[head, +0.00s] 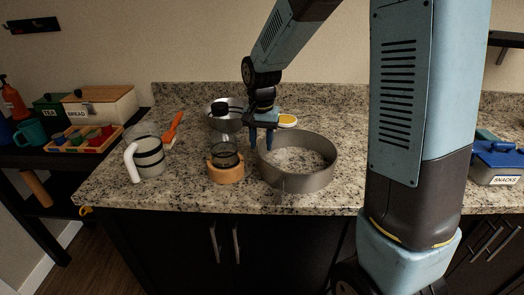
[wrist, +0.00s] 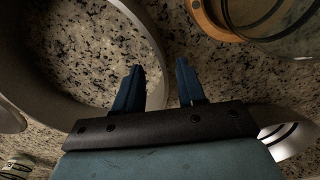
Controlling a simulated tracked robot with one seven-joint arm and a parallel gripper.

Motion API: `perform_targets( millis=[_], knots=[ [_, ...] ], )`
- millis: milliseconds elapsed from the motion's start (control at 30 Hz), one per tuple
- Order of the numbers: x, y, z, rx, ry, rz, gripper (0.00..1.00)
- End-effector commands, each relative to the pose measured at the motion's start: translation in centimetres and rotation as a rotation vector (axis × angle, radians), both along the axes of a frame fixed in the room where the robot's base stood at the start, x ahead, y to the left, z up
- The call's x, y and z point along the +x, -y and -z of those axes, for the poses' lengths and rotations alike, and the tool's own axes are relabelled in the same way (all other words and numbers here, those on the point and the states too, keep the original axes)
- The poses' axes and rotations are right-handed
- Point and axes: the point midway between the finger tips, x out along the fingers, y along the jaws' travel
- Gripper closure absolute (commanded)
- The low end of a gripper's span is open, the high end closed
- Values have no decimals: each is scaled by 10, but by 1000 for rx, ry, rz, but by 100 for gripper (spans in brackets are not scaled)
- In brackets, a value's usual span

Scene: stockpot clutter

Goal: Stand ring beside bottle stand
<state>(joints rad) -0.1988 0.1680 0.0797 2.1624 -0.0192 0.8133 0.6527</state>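A wide grey metal ring (head: 300,184) lies flat on the speckled counter, open side up. The orange-brown bottle stand (head: 226,175) is just left of it with a dark-rimmed glass vessel (head: 224,152) in it. In the wrist view the ring (wrist: 22,72) fills the left, and the stand (wrist: 211,22) shows at the upper right. My gripper (head: 261,141) points down at the ring's left wall. In the wrist view its blue fingers (wrist: 158,88) are apart, with the ring's wall seemingly between them. I cannot tell whether either finger touches it.
A clear pitcher with a white handle (head: 131,162) stands left of the stand. An orange brush (head: 175,126), a metal pot (head: 235,121) and a yellow-topped item (head: 288,121) lie behind. A blue-lidded snacks box (head: 497,170) is far right. Counter is bare along the front edge.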

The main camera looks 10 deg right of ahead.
Motion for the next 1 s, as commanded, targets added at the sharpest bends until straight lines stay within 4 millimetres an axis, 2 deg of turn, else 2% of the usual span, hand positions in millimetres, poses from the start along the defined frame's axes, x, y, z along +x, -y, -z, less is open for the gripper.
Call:
perform_targets(
  millis=[100, 300, 500, 733, 867, 1000],
  knots=[
    [0, 0, -25, 1, 5, 0, 60],
    [1, 0, -58, 0, 2, 1, 60],
    [0, 0, -76, 0, 1, 1, 60],
    [-3, 3, -84, 1, 8, -3, 60],
    [-17, 16, -99, 5, 44, -25, 60],
    [-43, 36, -122, 8, 107, -70, 60]
  ],
)
